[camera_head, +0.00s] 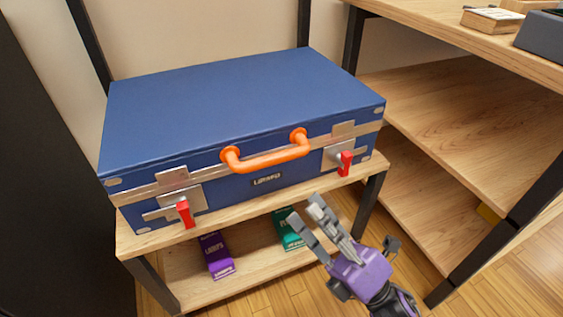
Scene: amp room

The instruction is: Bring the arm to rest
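My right gripper (304,207) comes in from the bottom right. It is in front of the wooden shelf unit (255,207), near the right side of a closed blue case (235,95). Its two grey fingers are spread a little apart with nothing seen between them, and its body is purple. The case has an orange handle (266,160) and two red latch tabs, one at the left (185,214) and one at the right (345,164). The fingertips look apart from the handle and the right tab. My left gripper is not in view.
The lower shelf holds a purple box (215,255) and a green box (289,230), partly behind my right gripper. A taller wooden shelf (480,120) with a dark frame stands at the right. A dark panel (50,160) is at the left. Wooden floor shows at the bottom right.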

